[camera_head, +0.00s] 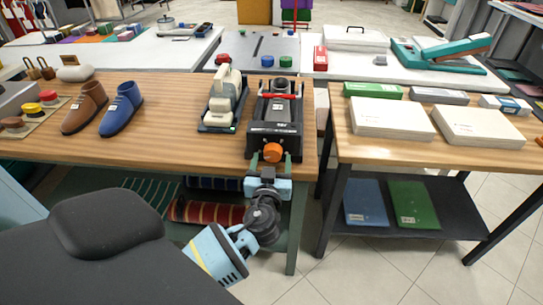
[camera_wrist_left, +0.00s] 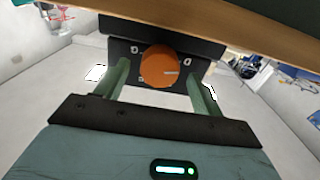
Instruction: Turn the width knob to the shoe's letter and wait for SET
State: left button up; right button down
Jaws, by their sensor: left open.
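The orange width knob (camera_head: 273,153) is on the front of a black shoe-stretching machine (camera_head: 273,125) at the table's front edge. In the left wrist view the knob (camera_wrist_left: 159,67) shows a pale pointer mark toward the right, with small letters on the black plate around it, too small to read. My left gripper (camera_head: 272,160) is open, its green fingers on either side of the knob; I cannot tell whether they touch it. A brown shoe (camera_head: 84,108) and a blue shoe (camera_head: 121,110) with small white tags stand at the left. My right gripper is not in view.
A cream device (camera_head: 224,97) with a green light stands left of the machine. The wooden table edge (camera_wrist_left: 230,20) is just above my left gripper. A second table with white boxes (camera_head: 392,119) stands at the right, across a narrow gap.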

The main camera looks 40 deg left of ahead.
pick_arm(q)
jog(key=shift+x, duration=0.95)
jog(key=c, duration=1)
